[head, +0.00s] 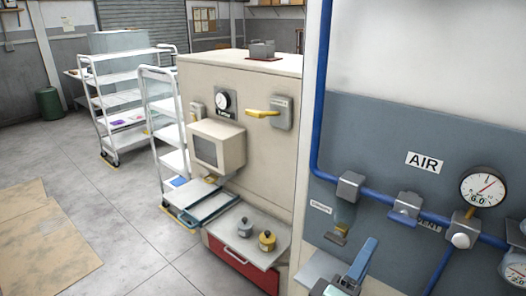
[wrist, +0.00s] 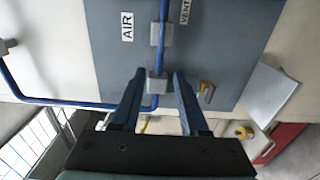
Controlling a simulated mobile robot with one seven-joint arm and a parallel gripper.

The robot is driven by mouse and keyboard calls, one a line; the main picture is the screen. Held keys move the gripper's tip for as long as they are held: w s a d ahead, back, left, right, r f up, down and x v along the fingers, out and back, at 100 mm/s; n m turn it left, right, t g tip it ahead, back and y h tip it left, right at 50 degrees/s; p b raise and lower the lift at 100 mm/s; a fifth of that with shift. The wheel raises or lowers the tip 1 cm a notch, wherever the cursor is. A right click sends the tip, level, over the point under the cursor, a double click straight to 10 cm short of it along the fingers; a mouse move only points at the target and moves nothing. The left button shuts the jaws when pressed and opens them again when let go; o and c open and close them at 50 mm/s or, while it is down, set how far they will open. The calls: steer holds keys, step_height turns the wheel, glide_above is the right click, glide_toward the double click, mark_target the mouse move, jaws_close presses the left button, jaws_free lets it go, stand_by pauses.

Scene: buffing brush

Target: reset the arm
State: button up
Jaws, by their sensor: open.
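My gripper (wrist: 160,74) shows in the wrist view, with two dark blue fingers apart and nothing held between them. Beyond the fingertips is the grey-blue panel (wrist: 112,62) with the blue pipe (wrist: 60,98) and a grey pipe block; the picture does not settle how far off they are. In the head view a blue piece (head: 362,260) stands at the bottom edge, partly cut off; I cannot tell whether it is part of my gripper.
In the head view, the AIR panel (head: 375,130) with a gauge (head: 483,187) fills the right. A cream cabinet (head: 265,165) with a red drawer (head: 238,262) stands mid-view. White trolleys (head: 125,95) are behind left. The grey floor (head: 130,215) at left is mostly clear, with cardboard (head: 45,250) lying there.

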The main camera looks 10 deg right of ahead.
steer(key=w+a+r+m+t+y, duration=0.2)
steer(key=a+r+m+t+y, duration=0.3)
steer(key=r, duration=0.6)
steer(key=w+a+r+m+t, duration=0.1)
steer(key=a+r+t, duration=0.3)
steer(key=a+r, duration=0.55)
steer(key=s+a+r+m+t+y, duration=0.1)
steer(key=s+a+r+t+y, duration=0.2)
steer(key=r, duration=0.6)
steer(key=s+a+r+m+t+y, duration=0.1)
steer(key=s+a+r+t+y, duration=0.2)
steer(key=r, duration=0.6)
steer(key=s+a+y, duration=0.2)
steer(key=s, duration=0.1)
steer(key=shift+s+a+r+t+y, duration=0.25)
steer(key=shift+s+r+t+y, duration=0.05)
steer(key=shift+s+r, duration=0.1)
steer(key=shift+d, duration=0.1)
